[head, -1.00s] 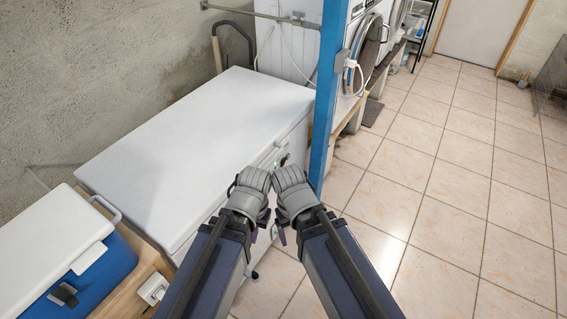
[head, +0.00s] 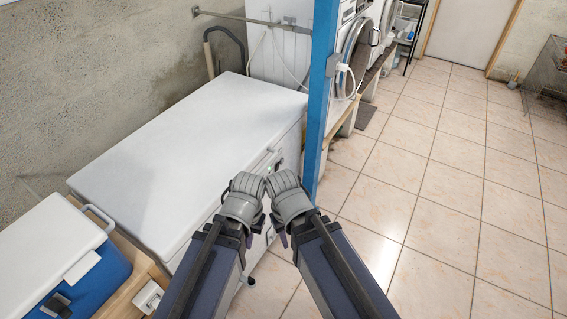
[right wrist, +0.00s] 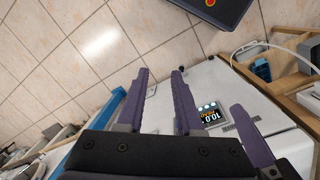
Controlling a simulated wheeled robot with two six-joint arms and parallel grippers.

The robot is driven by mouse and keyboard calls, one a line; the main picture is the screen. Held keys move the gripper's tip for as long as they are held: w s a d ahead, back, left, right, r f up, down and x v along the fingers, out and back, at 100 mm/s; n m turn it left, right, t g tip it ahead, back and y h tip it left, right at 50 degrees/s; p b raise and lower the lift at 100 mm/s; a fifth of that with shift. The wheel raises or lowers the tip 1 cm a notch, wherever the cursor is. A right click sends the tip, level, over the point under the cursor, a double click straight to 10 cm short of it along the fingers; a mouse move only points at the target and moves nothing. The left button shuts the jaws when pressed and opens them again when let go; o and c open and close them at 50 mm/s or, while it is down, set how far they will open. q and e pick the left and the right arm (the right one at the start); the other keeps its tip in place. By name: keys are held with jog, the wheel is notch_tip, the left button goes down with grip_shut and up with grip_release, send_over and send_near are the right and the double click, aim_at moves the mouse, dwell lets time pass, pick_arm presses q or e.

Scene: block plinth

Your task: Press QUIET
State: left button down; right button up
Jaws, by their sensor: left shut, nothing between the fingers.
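The white chest freezer (head: 175,160) stands at my left front. My left gripper (head: 246,186) is shut and empty in front of the freezer's front edge. My right gripper (head: 284,186) is close beside it; their grey wrists hide the fingers in the head view. In the right wrist view its purple fingers (right wrist: 162,80) stand apart with nothing between them, to the left of the panel.
A blue post (head: 318,110) stands just beyond my grippers. A blue cooler with a white lid (head: 50,245) is at the lower left. Front-loading machines (head: 357,50) stand behind the post. The tiled floor (head: 430,200) to the right is clear.

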grip_shut()
dwell(1.1)
